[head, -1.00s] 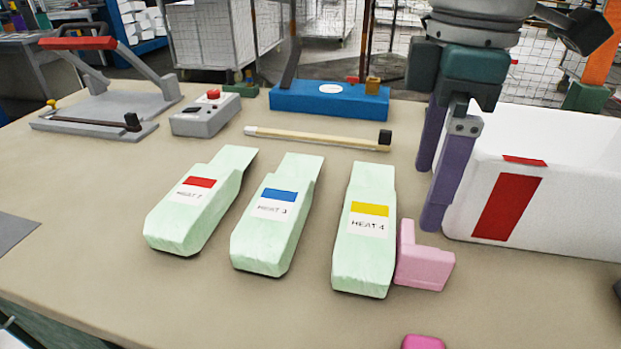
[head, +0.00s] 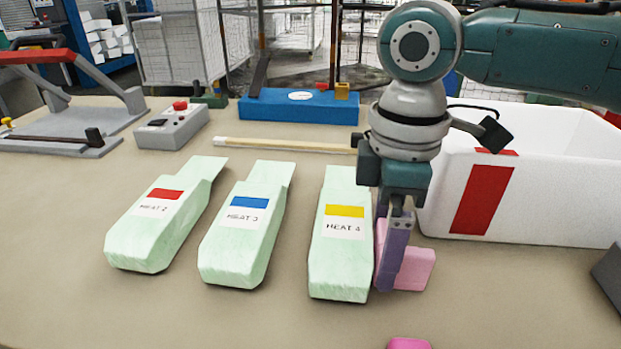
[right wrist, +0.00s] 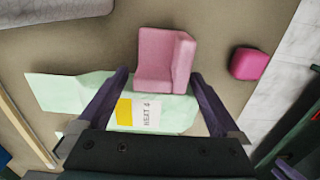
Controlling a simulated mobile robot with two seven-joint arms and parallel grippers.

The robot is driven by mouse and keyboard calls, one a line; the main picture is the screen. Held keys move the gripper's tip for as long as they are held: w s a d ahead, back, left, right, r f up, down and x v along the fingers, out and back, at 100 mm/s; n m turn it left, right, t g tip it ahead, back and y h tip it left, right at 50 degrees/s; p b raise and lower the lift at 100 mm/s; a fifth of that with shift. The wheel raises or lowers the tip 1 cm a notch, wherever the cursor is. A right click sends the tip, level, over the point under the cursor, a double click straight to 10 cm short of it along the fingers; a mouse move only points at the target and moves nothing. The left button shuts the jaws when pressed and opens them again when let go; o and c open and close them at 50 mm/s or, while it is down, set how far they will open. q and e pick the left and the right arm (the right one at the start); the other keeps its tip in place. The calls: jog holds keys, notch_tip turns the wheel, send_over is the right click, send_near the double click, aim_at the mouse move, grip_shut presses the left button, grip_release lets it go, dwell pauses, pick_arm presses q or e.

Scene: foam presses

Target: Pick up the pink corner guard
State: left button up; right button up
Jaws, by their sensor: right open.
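The pink corner guard (head: 415,268) is an L-shaped block on the table, just right of the pale green foam piece with the yellow label (head: 338,262). My right gripper (head: 388,284) points down in front of the guard in the head view and hides part of it. In the right wrist view the gripper (right wrist: 158,75) is open, its fingers apart. The guard (right wrist: 155,58) shows there mostly beyond the fingertips, between their lines, and is not gripped. I cannot tell whether a finger touches the guard or the foam. My left gripper is not in view.
Two more green foam pieces, red-labelled (head: 150,232) and blue-labelled (head: 238,245), lie to the left. A white bin (head: 560,200) with a red patch stands at right. A brighter pink block (head: 408,344) lies at the front edge. A wooden stick (head: 280,145) lies behind the foam.

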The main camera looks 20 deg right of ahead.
jog(key=c, duration=1.3)
jog(key=shift+o, duration=0.2)
jog(key=shift+r, duration=0.1)
